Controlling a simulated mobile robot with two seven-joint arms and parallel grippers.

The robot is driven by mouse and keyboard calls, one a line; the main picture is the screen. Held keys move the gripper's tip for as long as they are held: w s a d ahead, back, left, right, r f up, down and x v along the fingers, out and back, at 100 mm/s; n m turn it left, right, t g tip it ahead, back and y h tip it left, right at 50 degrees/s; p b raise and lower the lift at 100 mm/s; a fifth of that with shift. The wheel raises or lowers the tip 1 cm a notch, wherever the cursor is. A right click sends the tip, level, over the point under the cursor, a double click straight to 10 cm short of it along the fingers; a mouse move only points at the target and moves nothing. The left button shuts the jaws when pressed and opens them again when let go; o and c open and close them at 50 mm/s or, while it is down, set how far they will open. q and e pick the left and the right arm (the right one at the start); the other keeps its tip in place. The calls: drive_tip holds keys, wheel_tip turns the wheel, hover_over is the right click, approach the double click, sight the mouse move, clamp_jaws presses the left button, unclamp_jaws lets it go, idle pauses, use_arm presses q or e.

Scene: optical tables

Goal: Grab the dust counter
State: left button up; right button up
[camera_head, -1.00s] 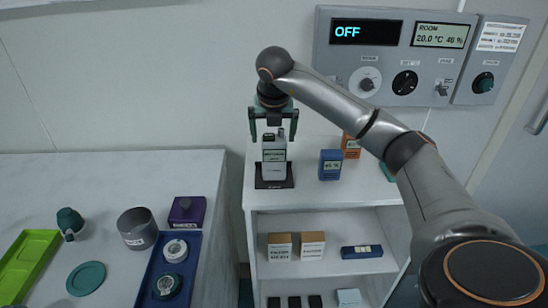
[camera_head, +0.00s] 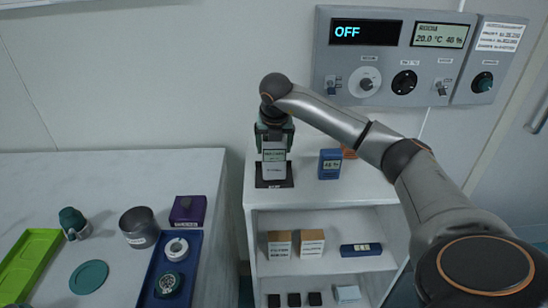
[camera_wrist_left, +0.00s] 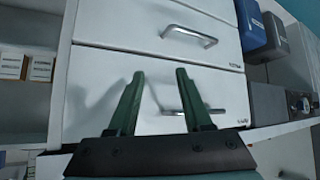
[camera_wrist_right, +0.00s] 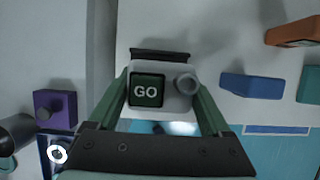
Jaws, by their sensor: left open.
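The dust counter (camera_head: 274,170), a pale upright device, stands on a black base (camera_head: 261,184) on top of the white shelf unit. In the right wrist view the dust counter (camera_wrist_right: 170,73) shows a dark screen reading GO and a round grey port. My right gripper (camera_head: 274,140) is over it, pointing down, its fingers either side of its upper part. The gripper (camera_wrist_right: 161,85) looks open; whether the fingers touch the sides is hard to see. My left gripper (camera_wrist_left: 160,72) is open and empty, in front of white drawers (camera_wrist_left: 155,90).
A blue device (camera_head: 330,164) stands right of the counter, with an orange box (camera_head: 349,153) partly behind my arm. Boxes (camera_head: 312,243) sit on the shelf below. The left table holds a purple box (camera_head: 187,210), a metal cup (camera_head: 138,228) and a blue tray (camera_head: 192,245).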

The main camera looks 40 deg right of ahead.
clamp_jaws()
drive_tip(key=shift+r, duration=0.1)
idle(0.3)
